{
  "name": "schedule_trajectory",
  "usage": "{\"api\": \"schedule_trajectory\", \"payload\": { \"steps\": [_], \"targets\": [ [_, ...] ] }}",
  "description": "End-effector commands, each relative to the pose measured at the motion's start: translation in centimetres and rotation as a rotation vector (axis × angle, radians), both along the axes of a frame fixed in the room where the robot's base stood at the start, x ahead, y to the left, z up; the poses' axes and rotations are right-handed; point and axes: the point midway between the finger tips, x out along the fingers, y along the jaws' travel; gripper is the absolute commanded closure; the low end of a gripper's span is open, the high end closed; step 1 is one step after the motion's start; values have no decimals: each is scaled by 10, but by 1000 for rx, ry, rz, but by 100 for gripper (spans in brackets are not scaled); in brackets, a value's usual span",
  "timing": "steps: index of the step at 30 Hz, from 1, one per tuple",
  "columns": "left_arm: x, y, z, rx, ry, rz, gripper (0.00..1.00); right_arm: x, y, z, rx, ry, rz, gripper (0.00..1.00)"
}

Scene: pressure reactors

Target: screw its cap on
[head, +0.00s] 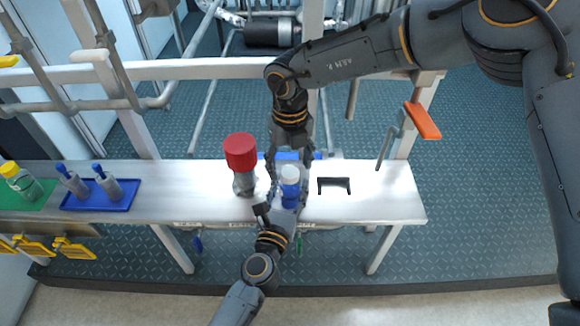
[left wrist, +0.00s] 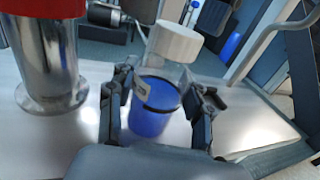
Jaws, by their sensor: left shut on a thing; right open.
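A clear bottle with blue contents (head: 290,196) stands upright on the white bench; it also shows in the left wrist view (left wrist: 152,118). Its white cap (head: 290,173) sits on the bottle's mouth, also visible in the left wrist view (left wrist: 179,42). How far it is threaded cannot be told. My left gripper (head: 282,209) is shut on the bottle's body, with one finger on each side in the left wrist view (left wrist: 158,108). My right gripper (head: 289,158) points down from above, open, its fingers spread around the cap's level; contact is not visible.
A metal cylinder with a red top (head: 241,152) stands close left of the bottle. A black bracket (head: 334,180) is to the right. The bench's right end is clear.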

Motion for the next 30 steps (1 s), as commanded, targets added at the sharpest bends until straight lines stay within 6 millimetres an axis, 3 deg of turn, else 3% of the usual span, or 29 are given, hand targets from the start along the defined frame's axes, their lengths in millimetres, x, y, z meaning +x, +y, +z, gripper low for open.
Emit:
{"api": "schedule_trajectory", "payload": {
  "steps": [6,13,18,27,28,30],
  "targets": [
    [0,0,0,0,0,0,100,1,0,48,2,-5,-1,34],
    [0,0,0,0,0,0,100,1,0,89,2,-2,-1,34],
    [0,0,0,0,0,0,100,0,0,103,1,-1,0,34],
    [0,0,0,0,0,1,100,0,0,105,0,0,0,34],
    [0,0,0,0,0,1,46,0,0,105,0,0,0,34],
    [0,0,0,0,0,1,31,0,0,105,0,0,0,34]
  ]
}}
